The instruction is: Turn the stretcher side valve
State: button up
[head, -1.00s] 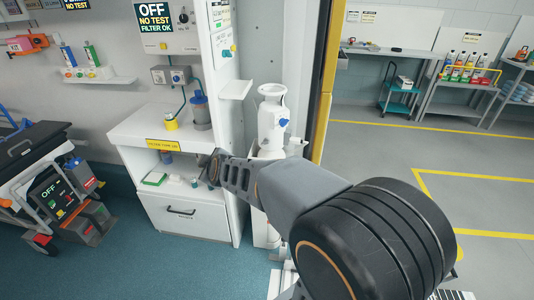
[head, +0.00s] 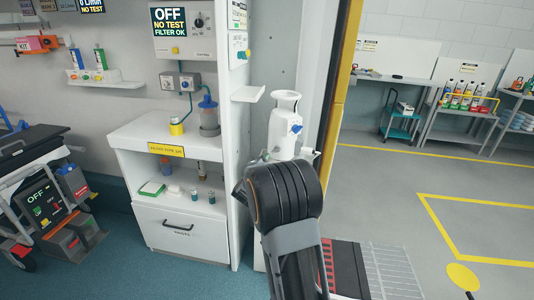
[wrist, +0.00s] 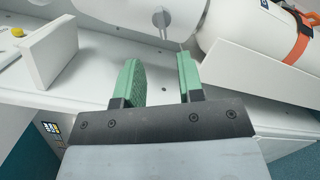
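My gripper (wrist: 158,70) is open in the wrist view, its two green fingers apart with nothing between them. Just beyond the fingertips is a white cylinder (wrist: 115,12) with a small grey fitting (wrist: 160,19) on its lower side; the fingers look apart from it. In the head view a white upright bottle (head: 284,112) with a blue knob (head: 297,129) stands beside the cabinet. My arm covers its lower part and hides my gripper there. A stretcher (head: 30,160) is at the far left. I cannot tell which fitting is the stretcher side valve.
In the wrist view a white upright plate (wrist: 52,45) stands left of the fingers, and a second cylinder with an orange strap (wrist: 299,40) lies right. The white cabinet (head: 180,215) is left of my arm. A doorway opens right onto clear grey floor (head: 400,190).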

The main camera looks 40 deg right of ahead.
aim_at(275, 151)
jog(key=b+x, duration=0.1)
jog(key=x, duration=0.8)
jog(key=shift+d, duration=0.3)
jog(key=c, duration=0.5)
jog(key=shift+r, duration=0.15)
jog(key=shift+c, duration=0.2)
